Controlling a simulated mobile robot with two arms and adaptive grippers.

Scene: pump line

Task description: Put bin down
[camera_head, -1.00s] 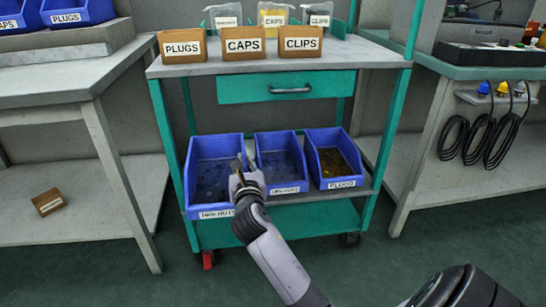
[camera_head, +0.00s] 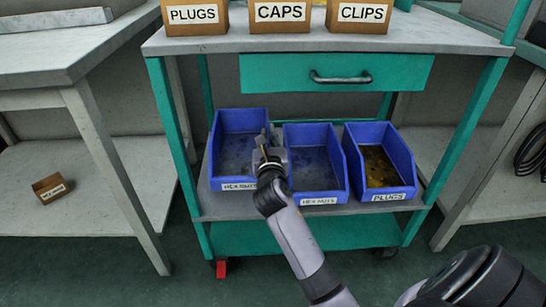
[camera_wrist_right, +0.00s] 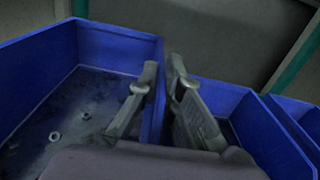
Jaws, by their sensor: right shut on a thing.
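The left blue bin (camera_head: 236,148), labelled HEX NUTS, is on or just above the cart's lower shelf (camera_head: 215,205); I cannot tell whether its base touches. It looks level, and its front sits higher in the picture than its neighbours' fronts. My right gripper (camera_head: 268,150) is shut on this bin's right wall. In the right wrist view the fingers (camera_wrist_right: 160,85) straddle that wall, and a few small nuts lie on the bin floor (camera_wrist_right: 70,120). My left gripper is not in view.
Close on the right are a second HEX NUTS bin (camera_head: 313,165) and a PLUGS bin (camera_head: 378,165). A drawer (camera_head: 338,75) and the cart's top with cardboard boxes (camera_head: 281,14) are above. A small box (camera_head: 50,188) lies on the left bench's shelf.

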